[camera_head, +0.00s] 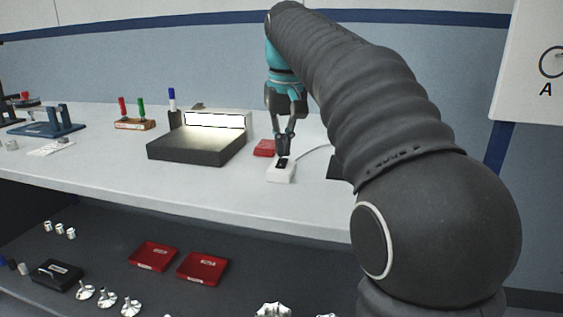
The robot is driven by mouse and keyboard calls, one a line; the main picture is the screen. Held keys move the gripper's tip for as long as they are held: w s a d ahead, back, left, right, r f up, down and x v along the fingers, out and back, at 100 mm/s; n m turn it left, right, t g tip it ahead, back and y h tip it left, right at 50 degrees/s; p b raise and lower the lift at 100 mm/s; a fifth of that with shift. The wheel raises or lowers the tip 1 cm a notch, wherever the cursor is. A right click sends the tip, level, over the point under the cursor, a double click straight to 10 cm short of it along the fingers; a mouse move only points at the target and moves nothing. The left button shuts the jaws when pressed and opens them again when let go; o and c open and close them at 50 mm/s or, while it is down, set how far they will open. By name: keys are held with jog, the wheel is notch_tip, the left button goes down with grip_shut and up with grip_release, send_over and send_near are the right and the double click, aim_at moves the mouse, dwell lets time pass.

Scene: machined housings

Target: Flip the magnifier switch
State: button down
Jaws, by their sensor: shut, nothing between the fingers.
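A small white switch box (281,175) with a dark rocker on top lies on the white bench, near the middle of the view. A pale cable runs from it to the right, behind my arm. My gripper (283,153) points down right over the switch box, with its fingers shut and empty. The fingertips are at or just above the dark rocker; I cannot tell whether they touch it. The fingertips partly hide the rocker, so its position is unclear. No magnifier can be made out for certain.
A red case (264,148) lies just behind-left of the switch box. A dark tray with a lit panel (197,150) stands left of it. Marker holders (134,124) and a blue fixture (47,128) stand farther left. The bench front (200,190) is clear. Red boxes (203,268) and metal parts lie on the lower shelf.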

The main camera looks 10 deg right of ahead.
aim_at(283, 160)
jog(key=shift+f+b, duration=0.4)
jog(key=shift+f, duration=0.3)
dwell(0.4)
jog(key=shift+r, duration=0.1)
notch_tip(283, 160, up, 3)
jog(key=p, duration=0.3)
jog(key=shift+f, duration=0.2)
jog(key=shift+r, duration=2.15)
jog(key=shift+s+a, duration=0.1)
